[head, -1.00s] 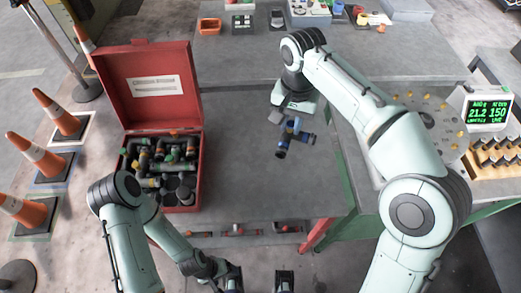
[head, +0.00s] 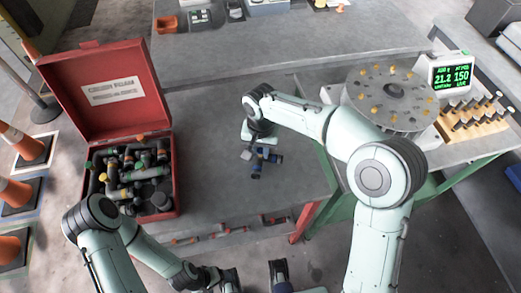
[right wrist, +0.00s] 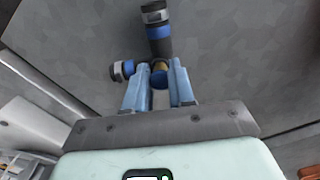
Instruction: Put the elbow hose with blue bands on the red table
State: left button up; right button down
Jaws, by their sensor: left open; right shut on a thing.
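The elbow hose (head: 257,168), dark with blue bands, is at my right gripper (head: 252,150) over the grey top of the red-legged table (head: 225,125). In the right wrist view, my right gripper (right wrist: 160,88) is shut on the elbow hose (right wrist: 158,42) near its bend. One dark end points away from the fingers and a short banded end sticks out to the left. I cannot tell whether the hose touches the tabletop. My left gripper (head: 255,281) is open and empty at the bottom edge, in front of the table.
An open red box (head: 176,170) full of dark fittings stands on the table's left. To the right is a green-framed bench with a round dial plate (head: 390,98), a green-digit display (head: 452,74) and a wooden peg rack (head: 475,120). Bare tabletop surrounds the hose.

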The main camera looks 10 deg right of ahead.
jog(key=shift+f, duration=0.3)
jog(key=c, duration=1.4)
grip_release()
jog(key=shift+f, duration=0.1)
jog(key=o, duration=0.4)
jog(key=shift+o, duration=0.2)
notch_tip(320, 180, up, 12)
jog(key=p, duration=0.2)
jog(key=shift+r, duration=0.2)
